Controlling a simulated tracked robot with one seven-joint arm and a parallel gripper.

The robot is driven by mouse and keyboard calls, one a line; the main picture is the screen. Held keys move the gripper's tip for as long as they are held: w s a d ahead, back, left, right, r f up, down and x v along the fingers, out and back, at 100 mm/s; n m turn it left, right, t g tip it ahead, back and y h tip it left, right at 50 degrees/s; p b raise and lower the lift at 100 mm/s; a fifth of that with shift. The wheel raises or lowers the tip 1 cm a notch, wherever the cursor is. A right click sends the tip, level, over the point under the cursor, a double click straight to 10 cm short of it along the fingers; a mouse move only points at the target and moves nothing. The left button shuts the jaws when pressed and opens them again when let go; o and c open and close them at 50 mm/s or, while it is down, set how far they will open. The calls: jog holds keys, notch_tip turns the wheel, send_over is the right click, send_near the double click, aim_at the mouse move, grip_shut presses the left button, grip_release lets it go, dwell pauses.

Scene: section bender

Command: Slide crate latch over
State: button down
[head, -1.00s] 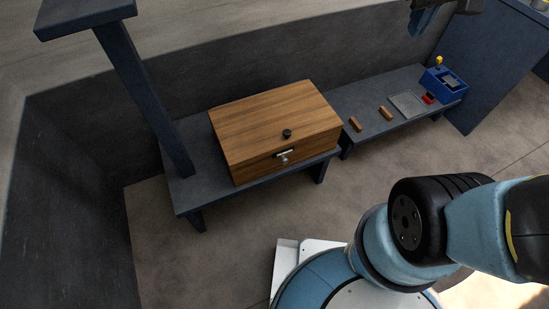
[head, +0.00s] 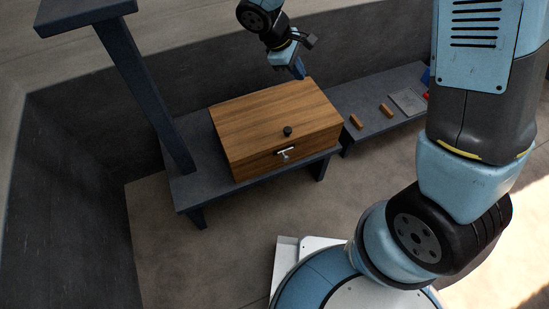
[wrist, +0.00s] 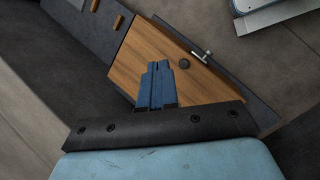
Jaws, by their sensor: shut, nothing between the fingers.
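The wooden crate (head: 270,118) sits on a dark low bench, its lid down. A black round knob (head: 287,131) stands on the lid near the front edge. The silver latch (head: 285,153) is on the crate's front face, below the knob. My gripper (head: 301,72) is above the crate's back right part, shut and empty, apart from the latch. In the wrist view my blue fingers (wrist: 158,70) are together over the wooden lid. The knob (wrist: 184,64) and the latch (wrist: 201,57) show beyond them to the right.
The dark bench (head: 190,189) holds the crate. A second low bench (head: 372,130) on the right carries two small wooden blocks (head: 386,110) and a grey tray (head: 408,102). A dark slanted post (head: 145,95) rises left of the crate.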

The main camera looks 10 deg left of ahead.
jog(key=s+a+f+n, duration=0.3)
jog(key=s+a+f, duration=0.1)
jog(key=f, duration=0.5)
jog(key=s+a+f+n+t+h, duration=0.1)
jog(key=s+a+f+n, duration=0.2)
jog(key=f, duration=0.6)
jog(key=s+a+f+n+t, duration=0.1)
jog(key=s+a+f+n, duration=0.2)
jog(key=f, duration=0.6)
jog(key=s+a, duration=0.2)
jog(key=a, duration=0.1)
jog(key=shift+a+n+h, duration=0.3)
jog(key=w+d+r+x, duration=0.1)
jog(key=x, duration=1.2)
jog(key=shift+d+r, duration=0.3)
jog(key=shift+d, duration=0.1)
jog(key=shift+w, duration=0.15)
